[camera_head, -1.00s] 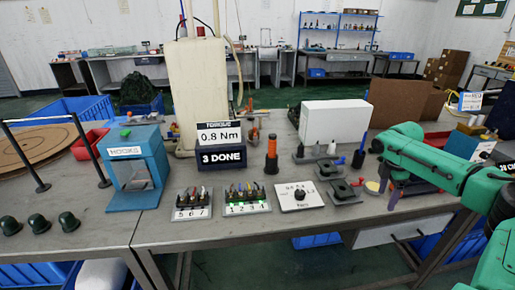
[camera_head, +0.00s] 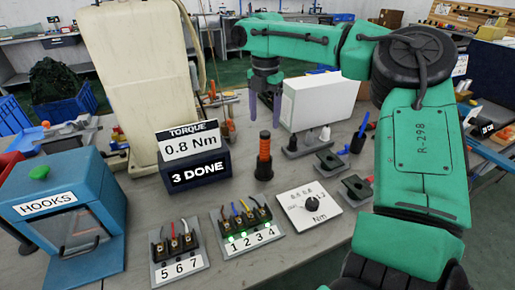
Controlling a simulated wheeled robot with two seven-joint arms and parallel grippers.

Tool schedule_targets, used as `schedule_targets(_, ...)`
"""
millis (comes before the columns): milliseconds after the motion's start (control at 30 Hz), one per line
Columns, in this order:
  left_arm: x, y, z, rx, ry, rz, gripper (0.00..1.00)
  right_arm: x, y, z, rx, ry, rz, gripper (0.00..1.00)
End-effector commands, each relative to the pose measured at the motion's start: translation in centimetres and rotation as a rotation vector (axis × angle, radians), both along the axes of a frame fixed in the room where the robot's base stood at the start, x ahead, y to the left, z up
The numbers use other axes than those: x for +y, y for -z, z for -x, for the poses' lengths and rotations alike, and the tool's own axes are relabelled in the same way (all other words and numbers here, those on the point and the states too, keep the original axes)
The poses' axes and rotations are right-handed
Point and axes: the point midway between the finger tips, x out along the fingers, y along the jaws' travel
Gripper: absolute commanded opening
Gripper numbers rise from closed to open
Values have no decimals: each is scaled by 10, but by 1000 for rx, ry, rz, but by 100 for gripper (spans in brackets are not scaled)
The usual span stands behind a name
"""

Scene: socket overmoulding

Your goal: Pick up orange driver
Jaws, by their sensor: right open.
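The orange driver (camera_head: 264,148) stands upright in a dark round holder on the grey table, in the middle of the head view. My right gripper (camera_head: 265,110) hangs from the green arm with its two purple-grey fingers pointing down and apart. It is empty and appears above and behind the driver in the picture, not touching it. My left gripper is not in view.
The torque display (camera_head: 194,155) reading 0.8 Nm and 3 DONE stands left of the driver. Socket blocks 5-7 (camera_head: 181,268) and 1-4 (camera_head: 249,241), and a Nm dial plate (camera_head: 309,205), lie in front. A white box (camera_head: 318,100) stands behind right. The blue HOOKS box (camera_head: 60,205) is at left.

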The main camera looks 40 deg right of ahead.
Motion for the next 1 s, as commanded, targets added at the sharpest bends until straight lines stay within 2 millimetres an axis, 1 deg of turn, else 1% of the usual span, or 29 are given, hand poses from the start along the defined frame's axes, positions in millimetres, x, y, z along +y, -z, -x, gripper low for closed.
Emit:
schedule_targets(33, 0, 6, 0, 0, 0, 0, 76, 0, 17, 1, 3, 0, 0, 76)
schedule_targets(133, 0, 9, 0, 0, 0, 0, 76, -1, 42, 1, 4, 1, 0, 76)
schedule_targets(200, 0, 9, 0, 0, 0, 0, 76, -1, 54, 1, 3, 2, 1, 76)
schedule_targets(367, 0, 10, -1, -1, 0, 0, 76, -2, 74, 0, 2, 3, 3, 76)
schedule_targets(533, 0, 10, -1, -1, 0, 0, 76, -5, 106, -2, 3, 3, 3, 76)
schedule_targets(633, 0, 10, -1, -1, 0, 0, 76, -5, 114, -2, 1, 3, 1, 76)
schedule_targets(800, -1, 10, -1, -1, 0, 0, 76, -5, 114, -2, 0, 4, 1, 76)
schedule_targets(867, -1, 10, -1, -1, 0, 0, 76, -5, 114, -2, 0, 4, 1, 53)
schedule_targets(900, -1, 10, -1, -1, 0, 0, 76, -5, 114, -2, 0, 4, 1, 37)
schedule_targets(967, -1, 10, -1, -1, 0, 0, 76, -5, 114, -2, 0, 4, 1, 14)
schedule_targets(1000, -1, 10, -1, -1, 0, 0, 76, -5, 113, -2, 0, 4, 1, 0)
